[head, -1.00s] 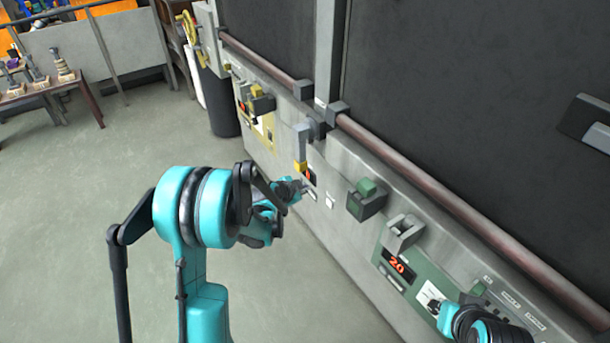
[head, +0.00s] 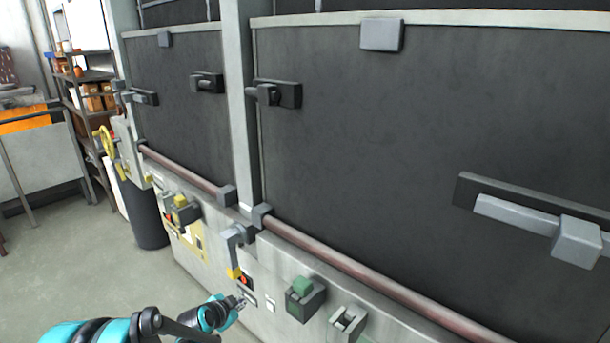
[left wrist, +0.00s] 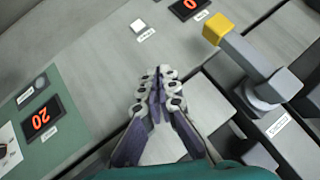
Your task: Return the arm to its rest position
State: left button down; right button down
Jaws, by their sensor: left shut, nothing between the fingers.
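My left arm comes in at the bottom left of the head view. Its gripper (head: 240,302) is shut and empty, in front of the grey panel just below a small red display (head: 245,283). In the left wrist view the gripper's fingers (left wrist: 160,78) are together with nothing between them. A grey lever with a yellow tip (head: 234,272) is just above the gripper in the head view; in the left wrist view the lever (left wrist: 245,58) is to the right of the fingers, apart from them. My right gripper is not in view.
Large dark oven doors (head: 420,130) with grey handles fill the right. A reddish rail (head: 360,277) runs along the panel. A green-topped knob block (head: 303,297) and a grey switch (head: 347,322) are right of the gripper. A dark bin (head: 145,215) and open floor are left.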

pick_arm(q)
jog(key=s+d+r+n+g, duration=0.1)
jog(key=s+d+r+n, duration=0.2)
jog(key=s+r, duration=0.45)
jog(key=s+d+r+n+g+y, duration=0.1)
jog(key=s+n, duration=0.2)
jog(key=s, duration=0.8)
jog(key=s+d+r+n+g, duration=0.1)
jog(key=s+n, duration=0.2)
jog(key=s, duration=0.8)
jog(key=shift+d+r+n+y, duration=0.2)
jog(key=shift+d+n+y, duration=0.1)
jog(key=shift+y, duration=0.1)
